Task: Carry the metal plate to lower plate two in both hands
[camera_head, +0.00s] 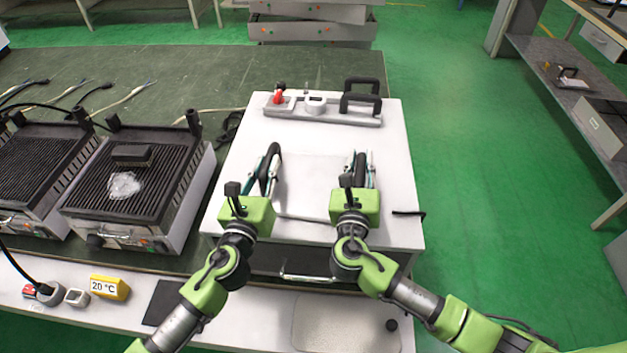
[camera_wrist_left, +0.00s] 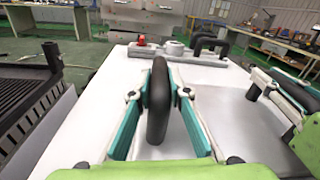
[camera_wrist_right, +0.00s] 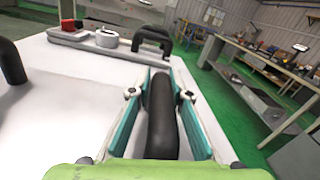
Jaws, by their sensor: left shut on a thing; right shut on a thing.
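The metal plate (camera_head: 308,188) is a pale flat sheet with a black handle at each side. It lies on or just above the white top of a cabinet; I cannot tell whether they touch. My left gripper (camera_head: 268,168) is shut on the left handle, whose black bar stands between the fingers in the left wrist view (camera_wrist_left: 158,100). My right gripper (camera_head: 361,168) is shut on the right handle, also between the fingers in the right wrist view (camera_wrist_right: 160,115). Two ribbed dark lower plates sit on heating units at the left: a nearer one (camera_head: 150,165) and a farther-left one (camera_head: 40,165). I cannot tell which is number two.
On the nearer ribbed plate lie a dark block (camera_head: 132,155) and a clear crumpled item (camera_head: 124,185). Posts rise at the units' back corners. A grey tray (camera_head: 335,117) with a red-topped item, white ring and black handles stands behind the plate. A 20 °C display (camera_head: 108,287) sits front left.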

